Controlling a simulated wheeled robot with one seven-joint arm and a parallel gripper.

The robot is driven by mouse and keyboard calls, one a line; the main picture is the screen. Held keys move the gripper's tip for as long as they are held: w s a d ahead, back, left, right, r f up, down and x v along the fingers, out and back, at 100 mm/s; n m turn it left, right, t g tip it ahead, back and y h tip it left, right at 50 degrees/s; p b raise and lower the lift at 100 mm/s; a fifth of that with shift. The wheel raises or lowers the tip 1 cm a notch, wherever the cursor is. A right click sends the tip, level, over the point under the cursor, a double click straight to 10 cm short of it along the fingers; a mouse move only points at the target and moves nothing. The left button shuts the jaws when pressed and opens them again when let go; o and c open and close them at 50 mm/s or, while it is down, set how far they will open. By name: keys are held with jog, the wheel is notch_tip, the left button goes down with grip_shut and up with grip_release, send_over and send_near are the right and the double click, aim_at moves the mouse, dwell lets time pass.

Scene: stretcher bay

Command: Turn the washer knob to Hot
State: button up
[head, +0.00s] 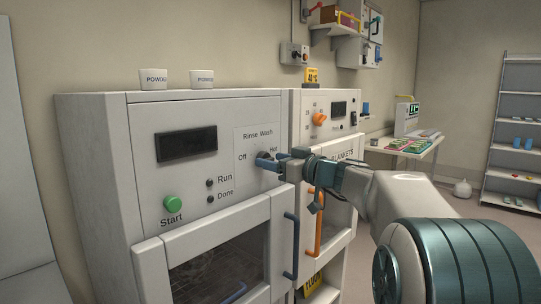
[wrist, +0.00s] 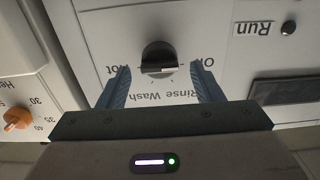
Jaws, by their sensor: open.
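The washer (head: 200,113) is the white machine on the left, with a dial panel marked Off, Rinse, Wash and Hot. Its black knob (wrist: 158,55) shows upside down in the wrist view, between the blue fingertips. In the head view, the fingers hide most of the knob. My gripper (wrist: 160,68) is open, with one finger on each side of the knob and a visible gap on both sides. In the head view, my gripper (head: 267,161) reaches the panel from the right. I cannot tell which mark the knob points to.
A green Start button (head: 174,203) and a blue door handle (head: 290,245) are on the washer. The blanket cabinet (head: 345,132) with an orange knob (head: 319,118) and orange handle (head: 318,228) stands just right. Two powder cups (head: 154,79) sit on top.

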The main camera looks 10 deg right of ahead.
jog(key=shift+x, duration=0.8)
jog(key=c, duration=1)
jog(key=shift+o, duration=0.2)
